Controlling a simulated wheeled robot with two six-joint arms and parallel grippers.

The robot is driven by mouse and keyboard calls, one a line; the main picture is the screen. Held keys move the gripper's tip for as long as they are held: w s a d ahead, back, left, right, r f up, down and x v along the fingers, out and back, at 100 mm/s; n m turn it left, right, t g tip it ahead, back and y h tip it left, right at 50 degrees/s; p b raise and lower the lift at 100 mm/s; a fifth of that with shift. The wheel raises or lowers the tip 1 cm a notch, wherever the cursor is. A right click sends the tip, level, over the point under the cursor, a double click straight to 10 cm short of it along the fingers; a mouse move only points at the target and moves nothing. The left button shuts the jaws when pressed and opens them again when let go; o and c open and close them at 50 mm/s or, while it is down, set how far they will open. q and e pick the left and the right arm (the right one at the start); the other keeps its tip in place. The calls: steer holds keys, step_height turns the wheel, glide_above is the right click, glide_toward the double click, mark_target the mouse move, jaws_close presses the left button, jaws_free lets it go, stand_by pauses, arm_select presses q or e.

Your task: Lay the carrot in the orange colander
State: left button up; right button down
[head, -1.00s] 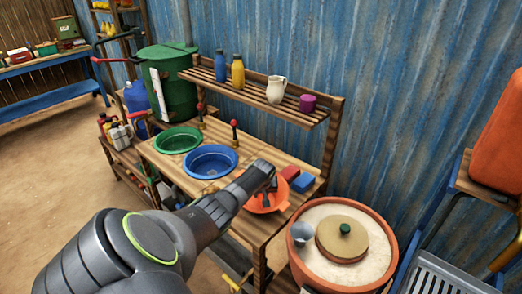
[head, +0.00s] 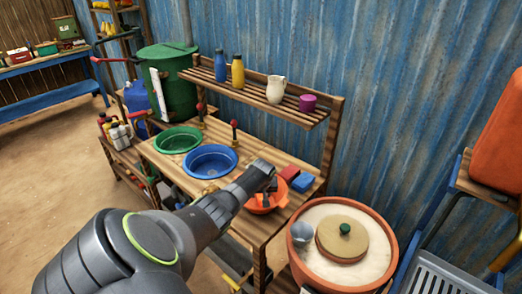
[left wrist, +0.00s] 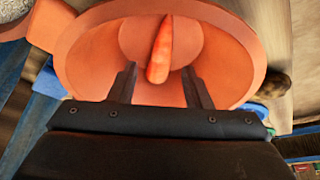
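The orange colander (head: 264,210) stands on the wooden bench, right of the blue basin. It fills the upper part of the left wrist view (left wrist: 95,60). The carrot (left wrist: 161,46) shows inside the colander's outline, pointing down between my fingers; it seems to lie in the bowl, though contact is hard to judge. My left gripper (head: 268,190) is over the colander. In the left wrist view its fingers (left wrist: 159,84) stand apart, with gaps on both sides of the carrot. The carrot cannot be made out in the head view. My right gripper is not in view.
A blue basin (head: 211,163) and a green basin (head: 178,140) sit left of the colander. Red (head: 290,172) and blue (head: 302,183) blocks lie just behind it. A large clay pot (head: 343,275) stands to the right. A shelf (head: 250,92) rises behind the bench.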

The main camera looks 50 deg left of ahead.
arm_select(q)
steer(key=shift+o, duration=0.2)
steer(key=v, duration=1.7)
steer(key=shift+r, duration=0.15)
steer(key=shift+s+d, duration=0.1)
steer(key=shift+s, duration=0.05)
